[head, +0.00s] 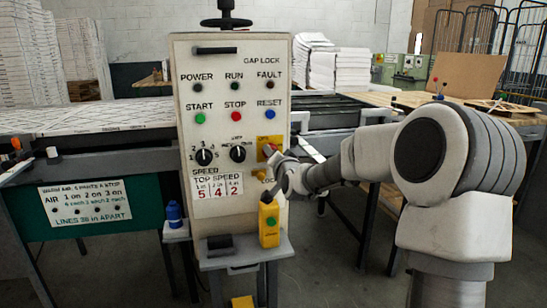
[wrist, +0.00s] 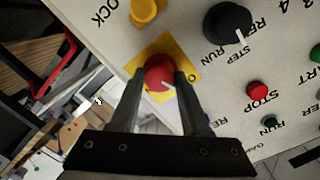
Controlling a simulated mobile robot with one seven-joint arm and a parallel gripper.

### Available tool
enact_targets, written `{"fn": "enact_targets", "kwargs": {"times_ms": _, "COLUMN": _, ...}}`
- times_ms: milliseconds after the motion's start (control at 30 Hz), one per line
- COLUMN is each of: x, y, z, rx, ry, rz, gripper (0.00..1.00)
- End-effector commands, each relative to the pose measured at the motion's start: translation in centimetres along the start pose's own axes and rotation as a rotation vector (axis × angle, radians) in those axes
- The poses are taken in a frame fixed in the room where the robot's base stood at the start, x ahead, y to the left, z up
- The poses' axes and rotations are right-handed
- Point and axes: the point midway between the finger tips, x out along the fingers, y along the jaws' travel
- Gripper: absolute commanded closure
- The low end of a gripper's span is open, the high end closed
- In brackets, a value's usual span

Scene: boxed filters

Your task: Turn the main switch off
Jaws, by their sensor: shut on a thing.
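The main switch is a red rotary knob (wrist: 158,70) on a square yellow plate (wrist: 152,47), at the right edge of the control panel's front. The yellow plate also shows in the head view (head: 263,140). My gripper (wrist: 161,76) is shut on the red knob, one finger on each side. A white mark on the knob points to the lower right in the wrist view. The plate's lettering is mostly hidden by the fingers. In the head view my gripper (head: 272,160) covers part of the knob.
The cream control panel (head: 220,100) carries a black selector (head: 237,153), a red stop button (head: 236,116) and a blue reset button (head: 269,115). A yellow box (head: 269,222) stands below the switch. A blue bottle (head: 174,214) stands left of the panel.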

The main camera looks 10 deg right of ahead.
Motion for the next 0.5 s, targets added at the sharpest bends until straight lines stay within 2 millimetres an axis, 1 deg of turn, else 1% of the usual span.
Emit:
{"fn": "enact_targets", "kwargs": {"times_ms": 300, "x": 0.00, "y": 0.00, "z": -0.02, "rx": -0.004, "ry": 0.000, "rz": 0.000, "gripper": 1.00}}
{"fn": "enact_targets", "kwargs": {"times_ms": 333, "x": 0.00, "y": 0.00, "z": -0.03, "rx": -0.004, "ry": 0.000, "rz": 0.000, "gripper": 0.49}}
{"fn": "enact_targets", "kwargs": {"times_ms": 467, "x": 0.00, "y": 0.00, "z": -0.01, "rx": -0.003, "ry": 0.000, "rz": 0.000, "gripper": 0.25}}
{"fn": "enact_targets", "kwargs": {"times_ms": 500, "x": 0.00, "y": 0.00, "z": -0.01, "rx": -0.003, "ry": 0.000, "rz": 0.000, "gripper": 0.24}}
